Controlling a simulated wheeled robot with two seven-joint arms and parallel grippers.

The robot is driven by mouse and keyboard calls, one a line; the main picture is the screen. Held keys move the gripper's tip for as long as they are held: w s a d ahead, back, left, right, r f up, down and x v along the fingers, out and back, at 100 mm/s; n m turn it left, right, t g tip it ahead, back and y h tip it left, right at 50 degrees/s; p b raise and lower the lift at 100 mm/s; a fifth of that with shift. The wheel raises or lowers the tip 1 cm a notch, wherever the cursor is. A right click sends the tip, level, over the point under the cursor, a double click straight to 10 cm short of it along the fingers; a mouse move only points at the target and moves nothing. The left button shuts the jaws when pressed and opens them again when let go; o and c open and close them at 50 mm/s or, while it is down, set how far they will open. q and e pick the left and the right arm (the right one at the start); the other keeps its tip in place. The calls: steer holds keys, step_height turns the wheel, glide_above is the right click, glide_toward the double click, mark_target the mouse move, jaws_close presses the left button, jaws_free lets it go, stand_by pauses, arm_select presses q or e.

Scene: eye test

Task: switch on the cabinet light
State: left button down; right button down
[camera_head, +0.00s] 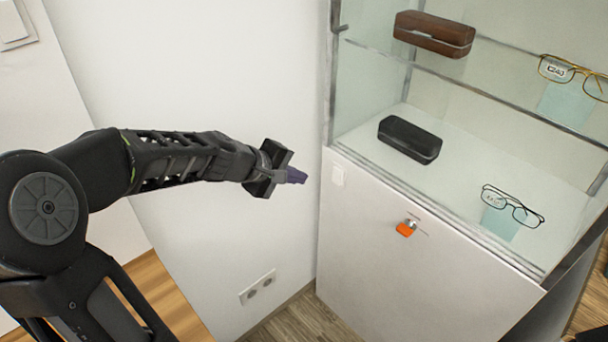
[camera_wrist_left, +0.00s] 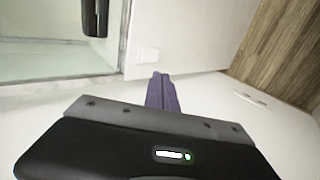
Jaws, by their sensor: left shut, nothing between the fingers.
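The glass display cabinet (camera_head: 410,262) stands at the right, with a white lower front. A small white switch (camera_head: 337,176) sits at the upper left of that front; it also shows in the left wrist view (camera_wrist_left: 147,54), just beyond the fingertips. I cannot tell its position, nor whether the light is on. My left gripper (camera_head: 298,176) is shut and empty, its purple fingers pointing right toward the switch. In the head view a gap shows between fingertips and switch. The fingers also show in the left wrist view (camera_wrist_left: 158,80). My right gripper is not in view.
Glasses cases (camera_head: 410,139) and eyeglasses (camera_head: 512,206) lie behind the glass. A wall socket (camera_head: 257,287) and another wall switch (camera_head: 14,22) are on the white walls. Wooden floor (camera_head: 300,322) shows below.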

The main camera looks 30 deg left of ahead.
arm_select(q)
steer(key=shift+f, duration=0.1)
steer(key=s+f+n+t+h+b, duration=0.1)
steer(key=s+f+n+b, duration=0.2)
steer(key=f+n+b, duration=0.4)
steer(key=s+f+n+t+h+b, duration=0.1)
steer(key=s+f+n+b, duration=0.1)
steer(key=f+n+b, duration=0.5)
steer(key=r+n+t, duration=0.1)
steer(key=w+r+n+t+p, duration=0.1)
steer(key=r+t, duration=0.1)
steer(key=r+n+t+p, duration=0.1)
steer(key=n, duration=0.1)
steer(key=shift+w+a+r, duration=0.15)
steer(key=shift+w+r, duration=0.2)
steer(key=shift+r, duration=0.05)
steer(key=b, duration=0.3)
glide_toward(341, 185)
steer(key=x, duration=0.5)
steer(key=shift+w+f, duration=0.1)
steer(key=shift+f, duration=0.2)
steer(key=shift+w, duration=0.4)
